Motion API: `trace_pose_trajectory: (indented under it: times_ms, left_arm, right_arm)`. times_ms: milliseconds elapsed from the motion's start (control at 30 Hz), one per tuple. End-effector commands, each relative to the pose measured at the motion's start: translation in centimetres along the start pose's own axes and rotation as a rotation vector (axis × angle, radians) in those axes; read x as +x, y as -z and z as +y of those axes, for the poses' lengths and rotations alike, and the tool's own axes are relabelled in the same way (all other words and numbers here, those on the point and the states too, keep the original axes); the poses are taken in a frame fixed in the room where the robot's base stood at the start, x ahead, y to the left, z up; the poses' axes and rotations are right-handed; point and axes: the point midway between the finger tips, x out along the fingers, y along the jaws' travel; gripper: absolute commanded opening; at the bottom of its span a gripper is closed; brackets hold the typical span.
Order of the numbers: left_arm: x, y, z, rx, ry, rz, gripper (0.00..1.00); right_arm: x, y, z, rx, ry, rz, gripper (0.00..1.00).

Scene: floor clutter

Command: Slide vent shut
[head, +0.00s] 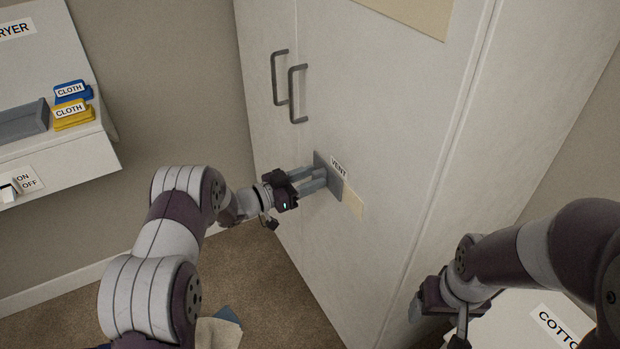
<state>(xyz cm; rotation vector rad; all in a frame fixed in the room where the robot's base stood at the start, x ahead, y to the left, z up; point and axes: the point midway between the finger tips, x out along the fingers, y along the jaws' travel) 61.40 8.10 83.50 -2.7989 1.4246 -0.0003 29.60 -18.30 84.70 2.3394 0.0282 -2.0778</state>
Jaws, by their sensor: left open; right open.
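The vent is on the white cabinet door, with a "VENT" label (339,167) above it. Its grey slide plate (333,187) stands beside a beige patch (353,200) on its right. My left gripper (317,180) is open, with its fingers pointing right and their tips at the grey plate. I cannot tell whether they touch it. The fingers hide part of the plate. My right gripper (425,308) is at the lower right, away from the vent, above a white surface, and its fingers are hard to make out.
The tall white cabinet (400,120) has two grey handles (297,95) above the vent. A box labelled "COTTO..." (520,312) is at lower right. Cloth lies on the brown floor (265,270).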

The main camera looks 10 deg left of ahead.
Motion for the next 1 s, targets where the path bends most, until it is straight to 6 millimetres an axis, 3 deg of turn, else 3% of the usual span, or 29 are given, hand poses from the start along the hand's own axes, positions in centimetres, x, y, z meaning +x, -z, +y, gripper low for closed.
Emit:
trace_pose_trajectory:
  times_ms: [500, 667, 1000]
  left_arm:
    - [-11.4, 0.0, -0.2, -0.001, 0.005, 0.001, 0.43]
    - [-12.5, -0.1, -0.1, -0.001, 0.003, 0.000, 0.43]
    - [-12.5, 0.0, -0.1, -0.001, 0.002, 0.000, 0.43]
  right_arm:
    - [-0.2, 0.0, 0.0, 0.000, 0.000, 0.000, 0.79]
    - [-0.2, 0.0, 0.0, 0.000, 0.000, 0.000, 0.79]
    - [-0.2, 0.0, 0.0, 0.000, 0.000, 0.000, 0.79]
